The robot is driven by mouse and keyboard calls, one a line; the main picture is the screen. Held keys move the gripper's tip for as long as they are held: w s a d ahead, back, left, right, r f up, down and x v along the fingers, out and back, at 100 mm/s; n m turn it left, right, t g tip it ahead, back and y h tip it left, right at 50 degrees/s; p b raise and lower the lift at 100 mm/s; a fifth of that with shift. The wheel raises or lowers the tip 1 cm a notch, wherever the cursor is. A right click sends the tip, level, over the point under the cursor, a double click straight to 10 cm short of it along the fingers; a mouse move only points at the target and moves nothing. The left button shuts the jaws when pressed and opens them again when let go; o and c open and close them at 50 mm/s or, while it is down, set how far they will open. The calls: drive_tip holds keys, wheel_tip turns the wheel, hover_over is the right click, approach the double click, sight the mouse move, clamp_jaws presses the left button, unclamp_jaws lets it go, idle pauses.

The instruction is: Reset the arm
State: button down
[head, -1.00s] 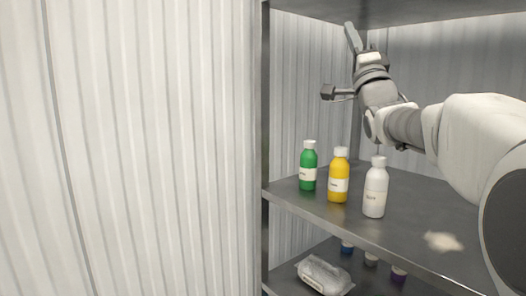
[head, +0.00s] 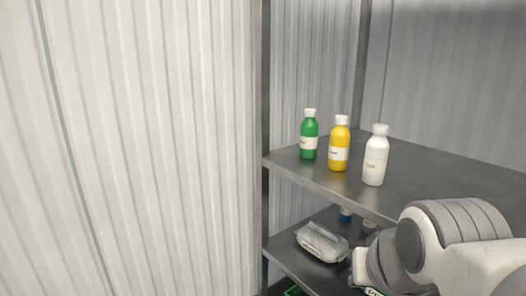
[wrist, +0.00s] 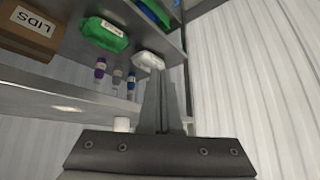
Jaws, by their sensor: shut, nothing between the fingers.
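My gripper (wrist: 160,100) shows in the wrist view with its fingers together and nothing between them. It points toward the shelving, and its tips appear in front of a white package (wrist: 148,61). In the head view my arm is folded low at the right, and the gripper itself is out of sight.
A green bottle (head: 309,134), a yellow bottle (head: 339,143) and a white bottle (head: 375,155) stand on the shelf (head: 430,170). Below lies a wrapped white package (head: 322,242). The wrist view shows a LIDS box (wrist: 28,30), a green package (wrist: 104,35) and small bottles (wrist: 100,68).

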drive_tip(key=s+f+n+g, duration=0.2)
drive_tip(key=s+f, duration=0.1)
drive_tip(key=s, duration=0.2)
wheel_tip(320, 180, up, 22)
drive_tip(key=p, duration=2.2)
drive_tip(key=shift+w+a+r+m, duration=0.15)
drive_tip(key=shift+w+a+m, duration=0.1)
drive_tip(key=shift+a+m, duration=0.05)
drive_tip(key=shift+d, duration=0.15)
